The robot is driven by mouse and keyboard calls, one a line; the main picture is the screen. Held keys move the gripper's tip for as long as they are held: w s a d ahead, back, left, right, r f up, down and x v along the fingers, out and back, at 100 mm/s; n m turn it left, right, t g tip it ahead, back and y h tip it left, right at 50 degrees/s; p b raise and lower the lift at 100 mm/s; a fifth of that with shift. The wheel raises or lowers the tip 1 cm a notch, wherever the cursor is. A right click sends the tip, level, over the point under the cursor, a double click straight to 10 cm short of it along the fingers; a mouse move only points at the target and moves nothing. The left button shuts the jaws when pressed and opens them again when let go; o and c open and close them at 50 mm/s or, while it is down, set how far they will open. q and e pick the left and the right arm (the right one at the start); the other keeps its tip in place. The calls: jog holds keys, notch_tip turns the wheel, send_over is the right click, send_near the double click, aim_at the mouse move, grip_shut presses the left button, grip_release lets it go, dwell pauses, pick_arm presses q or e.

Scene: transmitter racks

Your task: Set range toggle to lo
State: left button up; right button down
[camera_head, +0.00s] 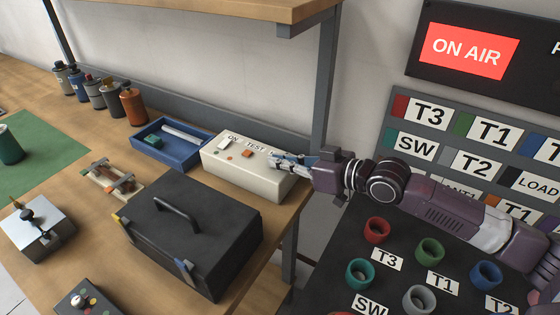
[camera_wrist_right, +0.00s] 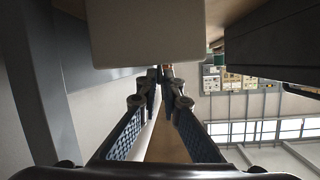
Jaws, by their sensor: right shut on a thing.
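A cream test box (camera_head: 243,171) stands near the right edge of the wooden bench, with the labels ON and TEST, a white switch and an orange switch on its top. My right gripper (camera_head: 281,160) reaches in from the right to the right end of this top. Its fingers cover the range toggle there, so the toggle's position and label cannot be read. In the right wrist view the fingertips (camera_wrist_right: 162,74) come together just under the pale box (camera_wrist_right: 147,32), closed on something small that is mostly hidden. My left gripper is not in view.
A black case (camera_head: 180,240) with a handle stands in front of the test box. A blue tray (camera_head: 172,158) lies to its left, with several bottles (camera_head: 102,92) farther back. A labelled rack panel (camera_head: 470,160) and a dark surface with coloured rings (camera_head: 430,250) are at right.

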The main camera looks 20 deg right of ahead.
jog(key=c, duration=2.1)
grip_release()
jog(key=shift+v, duration=3.8)
